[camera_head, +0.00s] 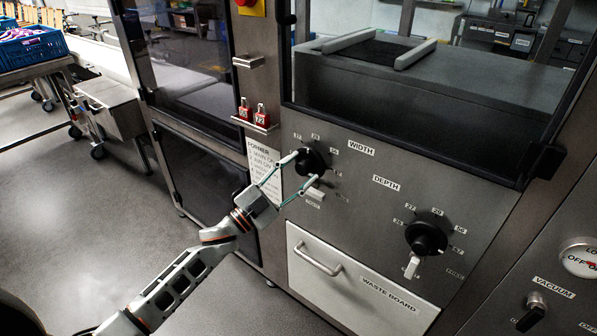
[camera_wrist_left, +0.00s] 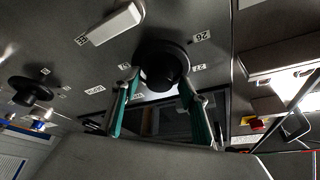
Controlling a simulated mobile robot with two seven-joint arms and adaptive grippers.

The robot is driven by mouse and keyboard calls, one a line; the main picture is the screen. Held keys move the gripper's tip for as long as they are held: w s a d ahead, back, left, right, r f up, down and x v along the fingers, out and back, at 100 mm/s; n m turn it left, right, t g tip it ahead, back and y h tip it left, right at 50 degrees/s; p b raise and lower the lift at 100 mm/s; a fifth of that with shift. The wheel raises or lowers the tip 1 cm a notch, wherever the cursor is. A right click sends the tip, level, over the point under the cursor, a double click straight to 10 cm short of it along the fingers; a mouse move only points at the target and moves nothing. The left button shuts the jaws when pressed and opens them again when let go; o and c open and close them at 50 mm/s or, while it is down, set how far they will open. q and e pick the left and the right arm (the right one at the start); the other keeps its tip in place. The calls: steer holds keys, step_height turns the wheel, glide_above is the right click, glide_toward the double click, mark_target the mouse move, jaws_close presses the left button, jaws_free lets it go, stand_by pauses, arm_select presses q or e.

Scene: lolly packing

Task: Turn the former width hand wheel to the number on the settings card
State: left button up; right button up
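A white lever (camera_head: 315,194) sits below the wheel. The white settings card (camera_head: 262,158) is left of the wheel, partly hidden by my gripper; its number is too small to read. My right gripper is not in view.
The depth wheel (camera_head: 426,238) with its own white lever (camera_head: 412,267) is to the lower right. A white waste board drawer (camera_head: 345,290) is below. Red padlocks (camera_head: 262,115) stand on a small ledge above the card. Open floor (camera_head: 80,220) lies to the left.

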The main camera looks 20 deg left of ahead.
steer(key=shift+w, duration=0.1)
arm_select(q)
steer(key=shift+s+a+f, duration=0.1)
steer(key=v, duration=1.1)
steer(key=shift+s+a+f, duration=0.15)
steer(key=shift+s, duration=0.1)
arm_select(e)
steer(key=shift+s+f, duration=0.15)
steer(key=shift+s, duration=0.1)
arm_select(q)
steer(key=s+d+f+n+g+y+p, duration=0.2)
steer(key=s+d+f+n+g+y, duration=0.1)
steer(key=s+f, duration=0.9)
steer(key=s+d+f+n+g+y+p, duration=0.1)
steer(key=s+d+f+n+g+y, duration=0.2)
steer(key=s+f, duration=0.9)
steer(key=n+g+y, duration=0.1)
steer(key=n+y, duration=0.2)
steer(key=n, duration=0.1)
steer(key=shift+g+p, duration=0.4)
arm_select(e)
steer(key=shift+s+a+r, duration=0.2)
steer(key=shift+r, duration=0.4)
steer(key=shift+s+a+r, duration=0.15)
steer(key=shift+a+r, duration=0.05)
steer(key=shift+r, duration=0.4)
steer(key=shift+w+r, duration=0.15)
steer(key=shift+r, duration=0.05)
